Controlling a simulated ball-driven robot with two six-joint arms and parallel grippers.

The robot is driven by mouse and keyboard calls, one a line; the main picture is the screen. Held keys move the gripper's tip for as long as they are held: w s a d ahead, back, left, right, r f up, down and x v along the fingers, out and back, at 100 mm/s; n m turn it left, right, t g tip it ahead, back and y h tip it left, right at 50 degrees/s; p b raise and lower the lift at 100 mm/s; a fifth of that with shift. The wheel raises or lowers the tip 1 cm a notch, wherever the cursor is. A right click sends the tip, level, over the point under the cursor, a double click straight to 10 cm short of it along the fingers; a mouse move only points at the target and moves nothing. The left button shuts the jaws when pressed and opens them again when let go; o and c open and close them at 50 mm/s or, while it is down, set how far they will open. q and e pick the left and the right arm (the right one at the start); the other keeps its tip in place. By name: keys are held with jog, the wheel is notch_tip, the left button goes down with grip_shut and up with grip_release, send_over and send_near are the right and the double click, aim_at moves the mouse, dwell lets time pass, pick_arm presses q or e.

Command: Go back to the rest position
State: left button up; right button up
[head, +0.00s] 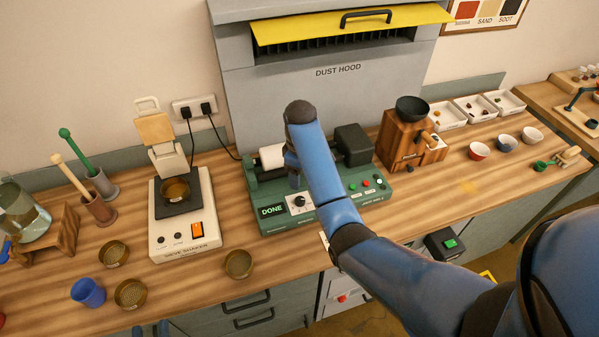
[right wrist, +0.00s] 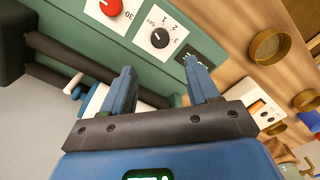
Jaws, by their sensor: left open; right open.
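My right arm reaches across from the right in the head view, and its gripper (head: 293,168) is over the green mill (head: 260,216), partly hidden by its own wrist. In the right wrist view the right gripper (right wrist: 162,88) has its two blue fingers apart. A white jar (head: 271,157) lies at the mill's rollers; its pale body also shows behind the left finger in the wrist view (right wrist: 96,101). I see no grip on it. The mill's display reads DONE. My left gripper (head: 150,330) shows only its blue fingertips at the bottom edge, apart.
The grey dust hood (head: 320,105) stands behind the mill. The sieve shaker (head: 185,225) is to its left, the wooden grinder (head: 405,140) to its right. Several brass sieves (head: 238,264), a blue cup (head: 88,292) and small bowls (head: 479,150) stand on the bench.

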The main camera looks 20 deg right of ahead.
jog(key=w+r+m+t, duration=0.3)
jog(key=w+r+t, duration=0.2)
jog(key=w+t, duration=0.45)
jog(key=s+d+f+m+t+b, duration=0.1)
jog(key=s+f+m+t+b, duration=0.1)
jog(key=s, duration=1.2)
jog(key=s+d+f+m+t+b, duration=0.1)
jog(key=s+f+b, duration=0.4)
jog(key=s, duration=1)
jog(key=s+d+f+m+t+b, duration=0.1)
jog(key=s+f+m+t+b, duration=0.2)
jog(key=s, duration=1.2)
jog(key=shift+d+f+m+t, duration=0.3)
jog(key=shift+f+t, duration=0.5)
jog(key=shift+t, duration=0.35)
jog(key=shift+w, duration=0.1)
